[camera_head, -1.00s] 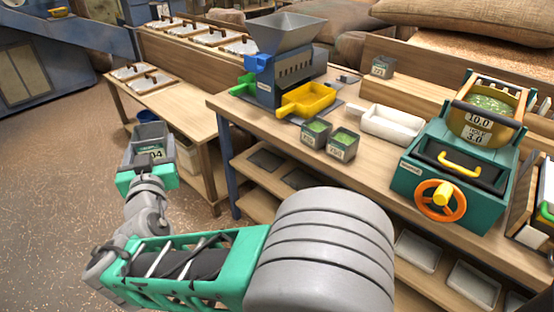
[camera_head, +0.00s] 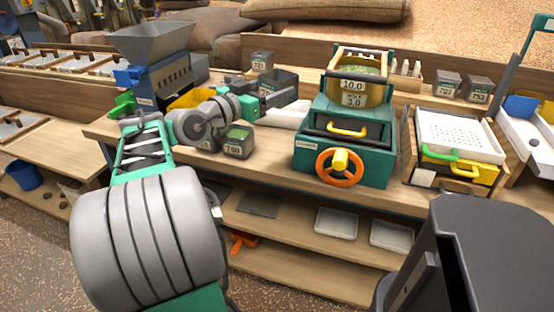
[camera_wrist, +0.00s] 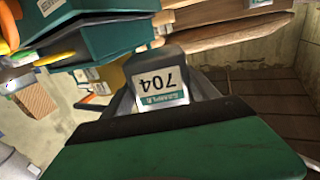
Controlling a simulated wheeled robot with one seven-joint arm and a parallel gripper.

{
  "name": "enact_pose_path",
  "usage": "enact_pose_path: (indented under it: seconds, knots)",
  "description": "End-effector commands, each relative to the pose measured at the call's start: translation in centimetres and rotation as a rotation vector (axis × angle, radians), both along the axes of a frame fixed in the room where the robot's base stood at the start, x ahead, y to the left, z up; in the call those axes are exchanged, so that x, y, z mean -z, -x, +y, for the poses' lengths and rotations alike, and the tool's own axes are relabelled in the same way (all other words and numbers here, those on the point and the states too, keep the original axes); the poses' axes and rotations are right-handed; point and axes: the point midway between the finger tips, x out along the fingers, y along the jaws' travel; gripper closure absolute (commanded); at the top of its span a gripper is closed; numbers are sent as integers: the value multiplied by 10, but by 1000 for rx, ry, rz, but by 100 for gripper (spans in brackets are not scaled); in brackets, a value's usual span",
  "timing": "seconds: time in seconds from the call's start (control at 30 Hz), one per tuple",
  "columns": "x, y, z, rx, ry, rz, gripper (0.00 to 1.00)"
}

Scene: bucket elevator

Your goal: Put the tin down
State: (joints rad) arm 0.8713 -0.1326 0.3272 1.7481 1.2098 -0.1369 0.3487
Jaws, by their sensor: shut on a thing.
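My gripper (camera_head: 268,92) is shut on a dark grey tin (camera_head: 280,80), held above the workbench (camera_head: 270,160) behind two tins with green contents. In the wrist view the tin (camera_wrist: 158,72) sits between the fingers, and its white label reads 704 upside down. The tin's base and the surface under it are hidden, so I cannot tell whether it touches anything. The front green-filled tin (camera_head: 238,142) is partly covered by my arm, as is the one to its left.
A teal machine (camera_head: 345,140) with an orange handwheel stands right of my gripper. A grey hopper mill (camera_head: 160,65) and yellow tray (camera_head: 190,98) are left. A white tray (camera_head: 288,117) lies beneath my gripper. Tin 721 (camera_head: 262,61) and two right-hand tins (camera_head: 447,85) stand behind.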

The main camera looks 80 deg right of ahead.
Motion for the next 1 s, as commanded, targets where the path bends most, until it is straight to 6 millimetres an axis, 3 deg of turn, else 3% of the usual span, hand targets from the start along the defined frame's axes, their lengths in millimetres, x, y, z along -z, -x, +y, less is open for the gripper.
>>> enact_pose_path:
  seconds: [0.4, 0.57, 0.8, 1.0]
  knots:
    - [109, 1, -1, 3, -4, 3, 87]
    - [127, 1, 0, 3, -3, 3, 87]
    - [176, 1, -1, 2, -3, 3, 87]
    - [179, 1, 0, 2, 0, 0, 87]
